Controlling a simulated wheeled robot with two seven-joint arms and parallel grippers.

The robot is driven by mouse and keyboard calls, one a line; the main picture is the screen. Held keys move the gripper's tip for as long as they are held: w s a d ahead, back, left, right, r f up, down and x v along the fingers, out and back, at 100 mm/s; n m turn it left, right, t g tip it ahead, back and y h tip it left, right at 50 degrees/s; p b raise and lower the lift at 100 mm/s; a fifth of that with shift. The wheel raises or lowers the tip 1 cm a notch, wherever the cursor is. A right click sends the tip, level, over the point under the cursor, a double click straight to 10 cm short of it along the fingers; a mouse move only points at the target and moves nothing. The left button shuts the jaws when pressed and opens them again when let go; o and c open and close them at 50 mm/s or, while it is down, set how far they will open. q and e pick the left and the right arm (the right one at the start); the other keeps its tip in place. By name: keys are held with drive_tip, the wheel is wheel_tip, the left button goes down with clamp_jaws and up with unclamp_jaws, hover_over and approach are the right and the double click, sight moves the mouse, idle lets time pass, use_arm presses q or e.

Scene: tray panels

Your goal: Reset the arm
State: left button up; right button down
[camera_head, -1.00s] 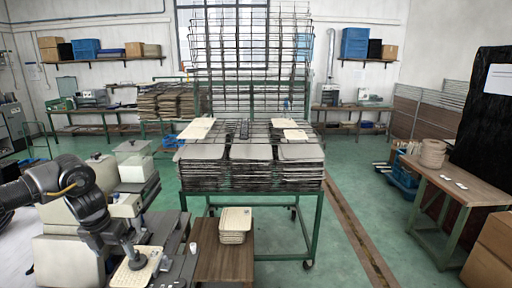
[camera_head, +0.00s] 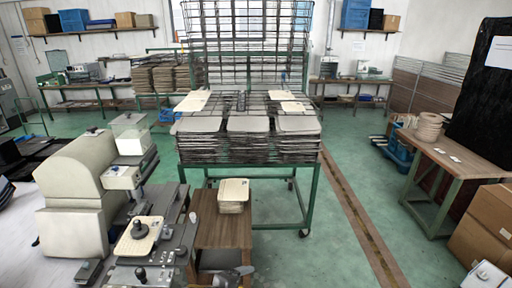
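A cream tray panel (camera_head: 130,246) lies on the grey fixture of the machine at the lower left, with a dark round knob (camera_head: 139,230) standing over it. A small stack of cream panels (camera_head: 234,194) sits on the brown wooden stand. Neither of my grippers can be made out. A small grey part at the bottom edge, in front of the wooden stand, is too cut off to identify. A pale part at the lower right corner is also unclear.
A green-framed rack cart (camera_head: 312,190) with stacked grey trays (camera_head: 249,124) stands in the middle. A wooden table (camera_head: 454,161) and cardboard boxes (camera_head: 486,226) are at the right. The green floor between cart and table is free.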

use_arm(q)
drive_tip(key=s+a+f+n+g+y, duration=0.2)
drive_tip(key=s+a+f+n+y, duration=0.2)
drive_tip(key=s+a+n, duration=0.75)
drive_tip(key=s+a+f+n+g+y, duration=0.2)
drive_tip(key=s+a+f+n+y, duration=0.15)
drive_tip(key=s+a+n, duration=0.8)
wheel_tip(320, 180, down, 33)
drive_tip(key=s+d+m+g+b, duration=0.2)
drive_tip(key=b, duration=0.5)
drive_tip(key=s+a+f+b, duration=0.1)
drive_tip(key=s+f+b, duration=0.1)
drive_tip(key=s+f, duration=0.6)
drive_tip(key=s+a+f+b, duration=0.1)
drive_tip(key=s+f+b, duration=0.2)
drive_tip(key=s+f, duration=0.5)
wheel_tip(320, 180, down, 5)
drive_tip(key=shift+s+a+f+g, duration=0.1)
drive_tip(key=shift+s+a+g, duration=0.1)
drive_tip(key=shift+a+g, duration=0.2)
